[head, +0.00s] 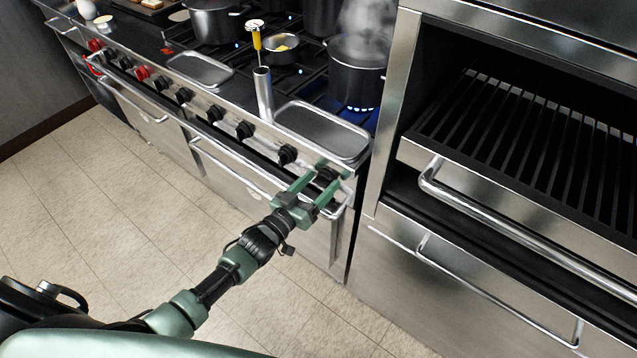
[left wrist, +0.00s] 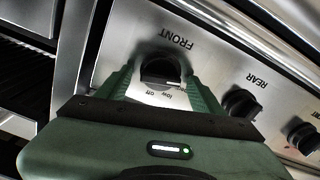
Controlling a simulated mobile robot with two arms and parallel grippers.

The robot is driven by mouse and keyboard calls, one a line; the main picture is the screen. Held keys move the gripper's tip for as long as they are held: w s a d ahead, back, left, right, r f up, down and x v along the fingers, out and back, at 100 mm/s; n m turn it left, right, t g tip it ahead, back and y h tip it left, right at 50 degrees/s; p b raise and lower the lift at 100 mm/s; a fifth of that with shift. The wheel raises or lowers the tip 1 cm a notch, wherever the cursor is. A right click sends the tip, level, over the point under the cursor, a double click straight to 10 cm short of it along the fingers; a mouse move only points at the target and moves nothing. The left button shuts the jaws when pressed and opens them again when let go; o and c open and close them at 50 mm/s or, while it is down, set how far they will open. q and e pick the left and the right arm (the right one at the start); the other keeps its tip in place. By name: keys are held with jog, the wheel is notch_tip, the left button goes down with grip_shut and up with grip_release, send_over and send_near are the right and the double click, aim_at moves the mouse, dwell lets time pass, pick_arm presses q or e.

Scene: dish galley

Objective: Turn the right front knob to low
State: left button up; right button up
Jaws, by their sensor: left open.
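The right front knob (head: 327,173) is the black knob at the right end of the range's front panel, partly hidden by my gripper in the head view. In the left wrist view the black knob (left wrist: 160,70) sits under the word FRONT, with "low" and "off" printed beside it. My right gripper is not in view.
The knob marked REAR (left wrist: 239,103) is beside it. A steaming pot (head: 357,80) stands over a blue flame above the panel. A towel-bar handle (head: 240,170) runs below the knobs. A grill unit (head: 520,140) with a long handle stands at right.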

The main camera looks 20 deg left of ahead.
pick_arm(q)
jog(key=shift+c, duration=0.4)
jog(key=c, duration=1.2)
jog(key=shift+c, duration=0.2)
jog(key=m, duration=0.3)
jog(key=shift+d+f+m, duration=0.1)
jog(key=shift+m, duration=0.2)
jog(key=m, duration=0.3)
jog(key=shift+d+m+b, duration=0.1)
jog(key=shift+m+b, duration=0.2)
jog(key=shift+b, duration=0.1)
jog(key=m, duration=0.3)
jog(key=shift+s+f+m+b, duration=0.1)
jog(key=shift+m+b, duration=0.2)
jog(key=shift+b, duration=0.05)
jog(key=shift+d+m+b, duration=0.1)
jog(key=shift+m+b, duration=0.25)
jog(key=shift+m, duration=1.05)
